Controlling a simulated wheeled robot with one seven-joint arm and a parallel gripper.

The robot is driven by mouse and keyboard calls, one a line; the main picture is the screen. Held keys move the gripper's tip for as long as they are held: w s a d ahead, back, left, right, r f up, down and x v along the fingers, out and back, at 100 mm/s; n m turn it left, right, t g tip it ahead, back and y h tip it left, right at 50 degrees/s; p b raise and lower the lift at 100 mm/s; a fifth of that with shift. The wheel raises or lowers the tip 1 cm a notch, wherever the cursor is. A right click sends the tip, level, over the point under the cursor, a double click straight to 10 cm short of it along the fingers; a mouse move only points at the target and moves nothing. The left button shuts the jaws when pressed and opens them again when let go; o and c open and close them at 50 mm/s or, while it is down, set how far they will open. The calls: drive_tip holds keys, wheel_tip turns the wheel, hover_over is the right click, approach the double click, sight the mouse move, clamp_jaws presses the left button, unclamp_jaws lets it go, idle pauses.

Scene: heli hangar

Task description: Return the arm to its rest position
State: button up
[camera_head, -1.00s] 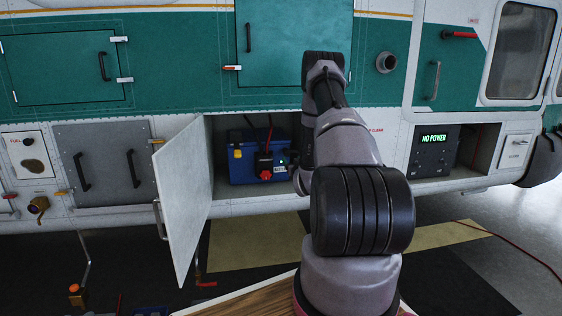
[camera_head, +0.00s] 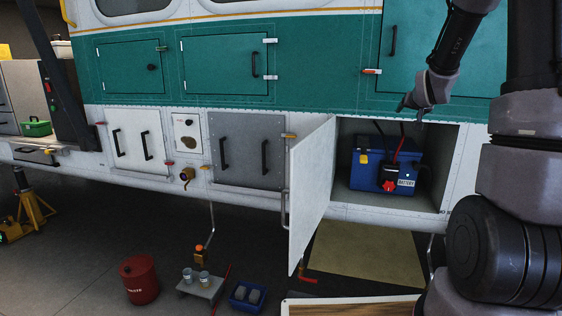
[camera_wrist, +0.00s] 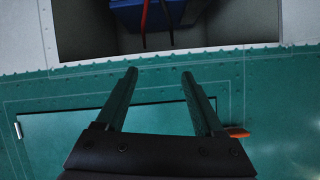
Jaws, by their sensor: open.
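My arm (camera_head: 520,170) stands at the right of the head view, bent over at the top, with its wrist hanging down. My gripper (camera_head: 408,108) is in front of the helicopter's side, by the upper edge of the open battery bay. In the wrist view my gripper (camera_wrist: 163,75) shows two parallel fingers, spread apart with nothing between them. The blue battery (camera_head: 372,165), with a red knob and red and black cables, sits inside the bay. Part of it shows in the wrist view (camera_wrist: 150,12), beyond the fingertips.
The bay door (camera_head: 312,195) stands open, jutting outward left of the bay. A wooden-topped surface (camera_head: 355,307) is at the bottom. A red bin (camera_head: 139,280), a small stand with cups (camera_head: 201,285) and a blue crate (camera_head: 247,296) are on the floor. A yellow jack stands far left.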

drive_tip(key=s+a+r+g+y, duration=0.1)
drive_tip(key=s+a+r, duration=0.35)
drive_tip(key=s, duration=0.25)
drive_tip(key=s+a+r+g+y, duration=0.1)
drive_tip(key=s+a+r, duration=0.2)
drive_tip(key=s+a, duration=0.3)
drive_tip(key=s+a+g+y, duration=0.1)
drive_tip(key=s+a, duration=0.2)
drive_tip(key=s, duration=0.8)
drive_tip(key=s+a+n+g+y, duration=0.1)
drive_tip(key=s+a, duration=0.3)
drive_tip(key=s, duration=0.7)
drive_tip(key=shift+s+a+f+g+y, duration=0.15)
drive_tip(key=shift+s+a+g+y, duration=0.15)
drive_tip(key=shift+g+y, duration=0.35)
